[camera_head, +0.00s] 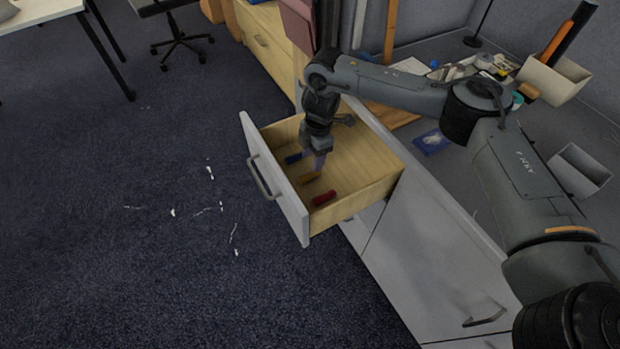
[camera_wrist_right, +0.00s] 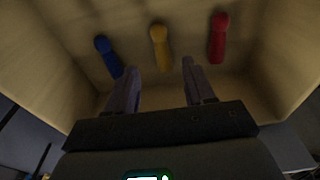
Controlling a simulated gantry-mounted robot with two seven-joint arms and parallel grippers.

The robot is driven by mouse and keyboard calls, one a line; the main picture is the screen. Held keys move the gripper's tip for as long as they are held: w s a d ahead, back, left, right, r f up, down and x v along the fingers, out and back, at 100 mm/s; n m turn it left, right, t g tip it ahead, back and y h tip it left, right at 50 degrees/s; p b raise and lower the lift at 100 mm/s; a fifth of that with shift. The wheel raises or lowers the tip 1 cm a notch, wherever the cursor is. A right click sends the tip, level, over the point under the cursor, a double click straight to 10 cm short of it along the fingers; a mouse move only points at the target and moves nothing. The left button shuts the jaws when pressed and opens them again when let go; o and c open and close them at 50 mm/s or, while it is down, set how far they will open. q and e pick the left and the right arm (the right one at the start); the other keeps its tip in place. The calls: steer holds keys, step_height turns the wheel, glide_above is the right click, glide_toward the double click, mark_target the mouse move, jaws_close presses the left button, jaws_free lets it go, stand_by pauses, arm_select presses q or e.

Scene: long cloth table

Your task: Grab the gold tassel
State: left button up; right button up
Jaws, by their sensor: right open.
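The gold tassel (camera_head: 310,177) lies on the floor of an open wooden drawer (camera_head: 371,174), between a blue tassel (camera_head: 297,157) and a red tassel (camera_head: 324,198). In the right wrist view the gold tassel (camera_wrist_right: 160,45) is ahead of the fingertips and roughly centred between them. The blue one (camera_wrist_right: 108,57) is to its left and the red one (camera_wrist_right: 219,37) to its right. My right gripper (camera_head: 318,163) points down into the drawer. Its two fingers (camera_wrist_right: 162,64) are apart with nothing between them. My left gripper is not in view.
The drawer's front panel (camera_head: 272,185) and side walls surround my right gripper closely. The cabinet top (camera_head: 440,203) lies to the right, with a blue item (camera_head: 432,143) and clutter farther back. Open carpet (camera_head: 130,220) lies to the left.

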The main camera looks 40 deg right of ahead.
mark_target(310, 174)
steer(key=shift+a+f, duration=0.15)
steer(key=shift+f, duration=0.7)
steer(key=shift+f+b, duration=0.35)
steer(key=shift+b, duration=0.15)
steer(key=f, duration=0.1)
steer(key=f+b, duration=0.2)
steer(key=f, duration=0.1)
steer(key=shift+s+a, duration=0.1)
steer(key=shift+a, duration=0.25)
jaws_close()
steer(key=shift+r, duration=0.2)
